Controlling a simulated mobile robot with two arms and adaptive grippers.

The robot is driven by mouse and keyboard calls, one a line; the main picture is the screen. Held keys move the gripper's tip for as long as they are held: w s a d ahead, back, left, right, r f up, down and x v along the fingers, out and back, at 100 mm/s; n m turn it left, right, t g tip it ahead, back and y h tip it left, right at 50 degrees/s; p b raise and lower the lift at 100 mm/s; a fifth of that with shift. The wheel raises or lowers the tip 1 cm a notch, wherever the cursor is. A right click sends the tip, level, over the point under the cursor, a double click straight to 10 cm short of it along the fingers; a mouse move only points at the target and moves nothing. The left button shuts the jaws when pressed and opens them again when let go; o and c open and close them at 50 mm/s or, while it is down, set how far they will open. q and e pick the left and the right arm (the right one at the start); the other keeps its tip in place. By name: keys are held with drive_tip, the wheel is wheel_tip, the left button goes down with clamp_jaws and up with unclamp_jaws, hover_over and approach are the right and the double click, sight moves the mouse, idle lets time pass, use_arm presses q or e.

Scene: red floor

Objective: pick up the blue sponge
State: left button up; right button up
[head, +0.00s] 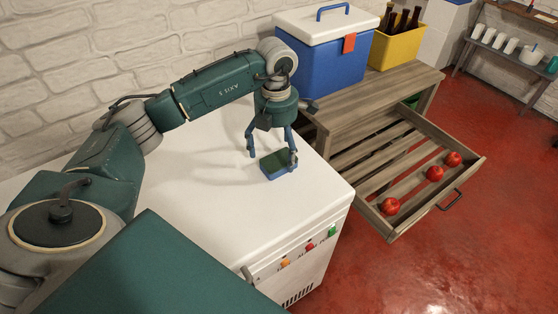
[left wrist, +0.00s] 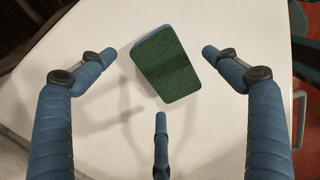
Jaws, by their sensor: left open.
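The blue sponge (head: 275,164) lies flat on the white top of the cabinet (head: 215,190), with its dark green scouring side up. In the left wrist view the sponge's green face (left wrist: 168,67) fills the middle, with a thin blue edge at its upper side. My left gripper (head: 270,150) is above and around the sponge, pointing down. Its blue fingers (left wrist: 162,85) are spread and open, with one at the left, one at the right and one below the sponge in the wrist view. A gap shows between each finger and the sponge there. My right gripper does not show.
A blue cooler with a white lid (head: 330,72) and a yellow crate of bottles (head: 397,46) stand on a wooden bench to the right. Its open slatted drawer (head: 400,160) holds red apples (head: 390,206). A white brick wall runs behind the cabinet. The cabinet top around the sponge is clear.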

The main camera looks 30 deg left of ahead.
use_arm(q)
drive_tip(key=shift+f, duration=1.35)
drive_tip(key=c, duration=0.9)
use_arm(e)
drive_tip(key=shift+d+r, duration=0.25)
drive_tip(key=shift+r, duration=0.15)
use_arm(q)
drive_tip(key=shift+r, duration=0.15)
wheel_tip(320, 180, up, 12)
drive_tip(key=b, duration=0.2)
wheel_tip(320, 180, up, 8)
drive_tip(key=p, duration=0.2)
hover_over(277, 156)
drive_tip(key=shift+s+a, duration=0.1)
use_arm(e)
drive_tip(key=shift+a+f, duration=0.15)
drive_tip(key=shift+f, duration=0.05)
